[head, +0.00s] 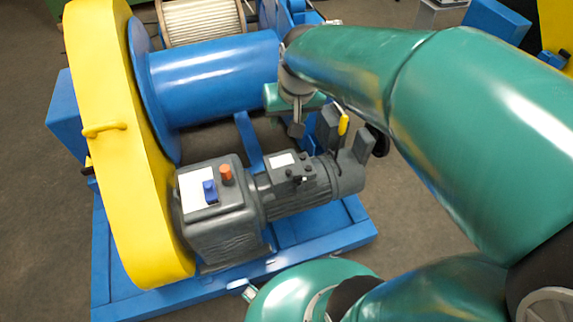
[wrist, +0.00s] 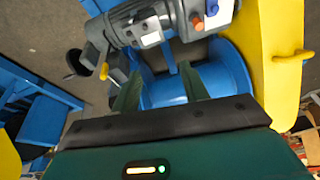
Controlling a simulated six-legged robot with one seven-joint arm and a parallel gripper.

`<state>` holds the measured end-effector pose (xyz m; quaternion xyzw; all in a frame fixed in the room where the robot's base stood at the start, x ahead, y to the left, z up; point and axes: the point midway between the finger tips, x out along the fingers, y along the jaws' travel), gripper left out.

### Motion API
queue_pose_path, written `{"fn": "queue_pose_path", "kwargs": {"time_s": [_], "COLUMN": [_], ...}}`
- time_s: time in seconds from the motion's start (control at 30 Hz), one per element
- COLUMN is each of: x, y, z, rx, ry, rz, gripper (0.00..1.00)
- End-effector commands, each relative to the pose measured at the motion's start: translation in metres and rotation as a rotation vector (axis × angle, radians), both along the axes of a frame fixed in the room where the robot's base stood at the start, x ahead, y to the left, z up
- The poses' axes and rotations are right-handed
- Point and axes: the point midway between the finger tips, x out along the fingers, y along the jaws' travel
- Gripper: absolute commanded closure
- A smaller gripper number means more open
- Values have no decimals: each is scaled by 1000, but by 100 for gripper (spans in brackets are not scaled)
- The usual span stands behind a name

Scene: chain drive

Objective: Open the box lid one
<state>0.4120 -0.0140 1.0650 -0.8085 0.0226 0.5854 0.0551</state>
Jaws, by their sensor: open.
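I cannot tell for certain which part is box lid one. A small grey box (head: 291,167) with a white label sits on top of the grey motor (head: 300,200), and its cover looks closed. In the wrist view the grey box (wrist: 148,28) is at the top, beyond my fingertips. My gripper (head: 297,118) is above and behind the motor, partly hidden by my arm. In the wrist view my gripper (wrist: 160,78) has its two fingers apart, with nothing held between them and the blue drum (wrist: 202,83) behind.
A yellow guard (head: 125,190) with a handle (head: 104,129) stands at the left. A grey gearbox (head: 222,225) carries blue and orange caps. A yellow-tipped lever (head: 343,125) rises near my gripper. The blue base frame (head: 150,300) lies underneath, with bare floor (head: 420,225) at right.

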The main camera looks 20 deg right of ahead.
Motion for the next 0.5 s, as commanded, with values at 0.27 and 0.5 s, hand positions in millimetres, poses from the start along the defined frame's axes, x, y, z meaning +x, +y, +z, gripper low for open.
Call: {"fn": "queue_pose_path", "kwargs": {"time_s": [0.27, 0.5], "x": [70, 116], "y": [-16, -33], "z": [-70, -149], "rx": [20, 21], "ry": [112, 200], "rz": [-68, -126], "gripper": [56, 56]}}
